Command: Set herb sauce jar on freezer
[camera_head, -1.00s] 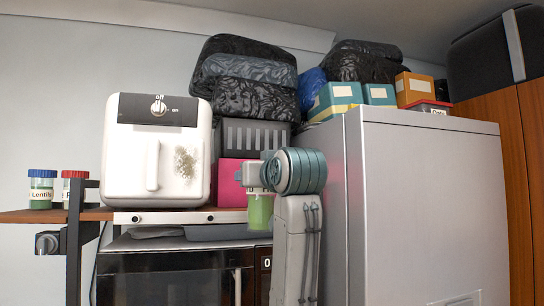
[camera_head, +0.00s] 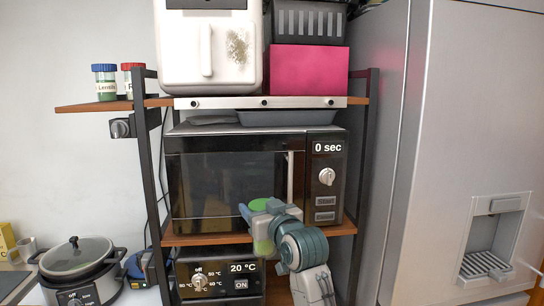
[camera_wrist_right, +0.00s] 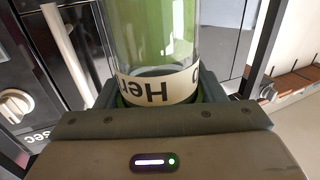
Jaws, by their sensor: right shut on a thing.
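The herb sauce jar (camera_head: 262,246) is a clear jar with green contents and a green lid, partly hidden by my right gripper (camera_head: 258,222). In the right wrist view the jar (camera_wrist_right: 155,35) fills the top middle, with a cream label reading "Her" upside down. My right gripper (camera_wrist_right: 160,100) is shut around it and holds it in front of the microwave's lower part. The freezer (camera_head: 455,120) is the tall grey appliance at the right, with a dispenser recess; its top is out of view. My left gripper is not in view.
A black shelf rack holds the microwave (camera_head: 235,175), an oven (camera_head: 215,280) below, and an air fryer (camera_head: 210,45) and pink box (camera_head: 308,72) above. Two small jars (camera_head: 105,83) stand on the upper left shelf. A slow cooker (camera_head: 78,268) is at lower left.

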